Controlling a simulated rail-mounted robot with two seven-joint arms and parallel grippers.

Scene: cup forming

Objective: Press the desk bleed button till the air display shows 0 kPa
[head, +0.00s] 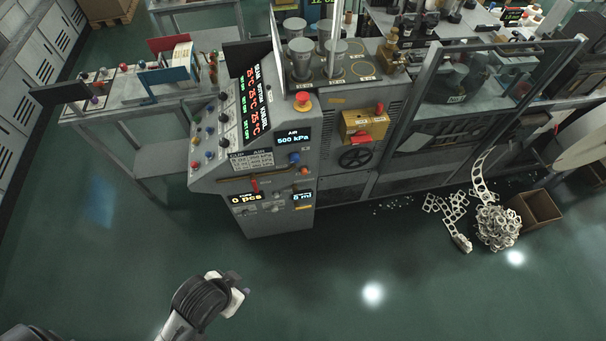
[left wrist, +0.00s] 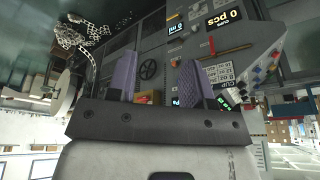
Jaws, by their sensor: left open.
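The air display (head: 293,138) on the front of the grey control desk (head: 262,205) reads 500 kPa. Below it are a blue knob or button (head: 294,158) and a small orange-red button (head: 304,171). I cannot read which control is the bleed button. My left gripper (head: 241,293) is in front of the desk, low in the head view and well apart from it. In the left wrist view its two purple fingers (left wrist: 157,78) are spread with nothing between them, and the desk shows upside down beyond. My right gripper is not in view.
A red emergency-stop button (head: 303,98) stands on the desk top. A yellow box (head: 364,126) and black handwheel (head: 356,157) are on the machine to the right. Scrap strips (head: 497,228) and a cardboard box (head: 535,210) lie further right. The green floor in front is clear.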

